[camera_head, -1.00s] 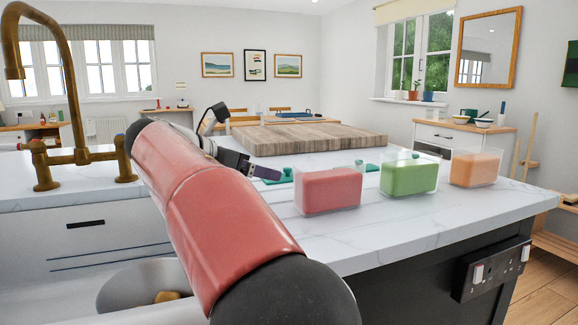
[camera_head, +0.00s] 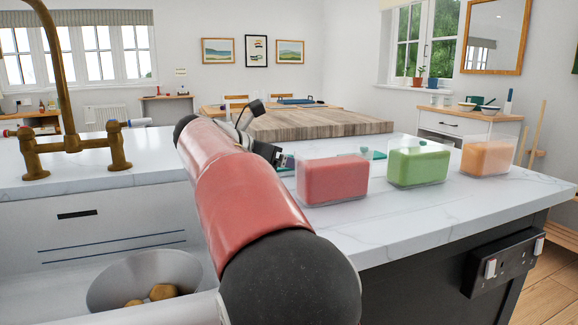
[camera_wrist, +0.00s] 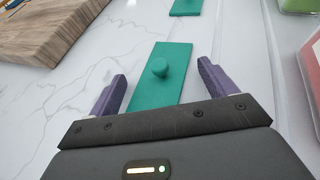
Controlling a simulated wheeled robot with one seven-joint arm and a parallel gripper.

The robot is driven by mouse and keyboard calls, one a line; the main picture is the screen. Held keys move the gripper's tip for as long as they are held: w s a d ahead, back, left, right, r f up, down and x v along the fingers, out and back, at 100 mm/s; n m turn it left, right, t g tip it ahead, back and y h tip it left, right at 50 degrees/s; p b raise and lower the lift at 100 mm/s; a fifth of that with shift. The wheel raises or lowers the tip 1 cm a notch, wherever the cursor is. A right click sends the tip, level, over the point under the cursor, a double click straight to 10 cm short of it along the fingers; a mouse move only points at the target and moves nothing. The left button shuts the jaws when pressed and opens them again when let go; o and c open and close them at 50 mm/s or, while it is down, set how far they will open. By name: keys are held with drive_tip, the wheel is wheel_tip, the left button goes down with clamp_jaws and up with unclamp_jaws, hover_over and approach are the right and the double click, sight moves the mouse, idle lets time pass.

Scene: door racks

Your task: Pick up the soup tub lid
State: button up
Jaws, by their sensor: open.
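A flat teal lid (camera_wrist: 162,85) with a round knob lies on the white worktop in the wrist view. My gripper (camera_wrist: 162,74) is open, its two purple fingers on either side of the lid, with the knob between them and a little beyond the tips. Whether the fingers touch the lid I cannot tell. A second teal lid (camera_wrist: 187,5) lies farther off. In the head view, clear tubs with red (camera_head: 333,180), green (camera_head: 418,164) and orange (camera_head: 488,157) contents stand in a row. My arm and the red tub hide much of the near lid there.
A thick wooden board (camera_head: 318,124) lies behind the lids; its edge shows at left in the wrist view. A brass tap (camera_head: 72,150) and a bowl (camera_head: 140,280) with yellowish pieces are at left. The worktop (camera_head: 395,215) in front of the tubs is clear.

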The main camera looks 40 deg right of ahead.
drive_tip(key=c, duration=1.3)
